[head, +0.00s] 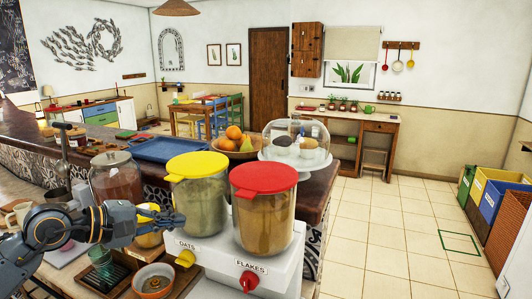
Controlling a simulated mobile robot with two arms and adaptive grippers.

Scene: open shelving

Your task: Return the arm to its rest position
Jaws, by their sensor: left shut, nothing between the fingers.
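My left gripper (168,219) is shut and empty. It points right, in front of the glass jar (116,180) and close to the left side of the white cereal dispenser (243,240). Whether it touches anything cannot be told. The dispenser carries a yellow-lidded container (199,205) labelled OATS and a red-lidded one (265,218) labelled FLAKES. A yellow item (148,238) is partly hidden behind the gripper. My right gripper is not in view.
An orange-rimmed bowl (154,281) and a greenish glass (101,258) stand below the gripper. A blue tray (166,149), a fruit bowl (238,151) and a glass dome (296,140) stand behind. The tiled floor (385,225) to the right is clear, with coloured bins (500,205) beyond.

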